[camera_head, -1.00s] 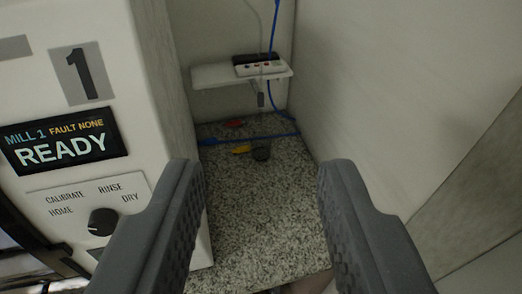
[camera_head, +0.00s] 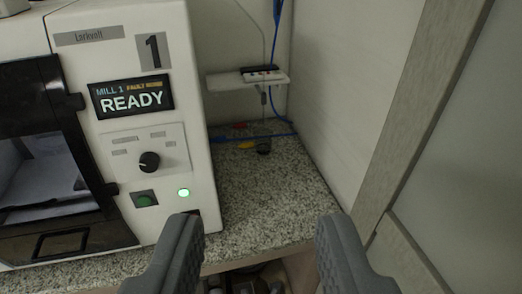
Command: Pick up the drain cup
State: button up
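My gripper (camera_head: 262,230) is open and empty, its two dark fingers wide apart in front of the speckled counter's front edge. I cannot pick out a drain cup for certain. A small dark round object (camera_head: 263,148) stands at the back of the counter, beyond my fingers; it is too small to tell if it is a cup. Below the counter edge, between my fingers, dim objects (camera_head: 246,284) show in an open space, partly cut off by the frame.
Mill 1 (camera_head: 150,210), showing READY, stands at the left. Blue cable and red and yellow items lie at the back. The speckled counter (camera_head: 265,195) is clear in front; a wall bounds it right.

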aim_at(263, 136)
jog(key=u, duration=0.3)
jog(key=i, duration=1.05)
jog(key=z, duration=0.4)
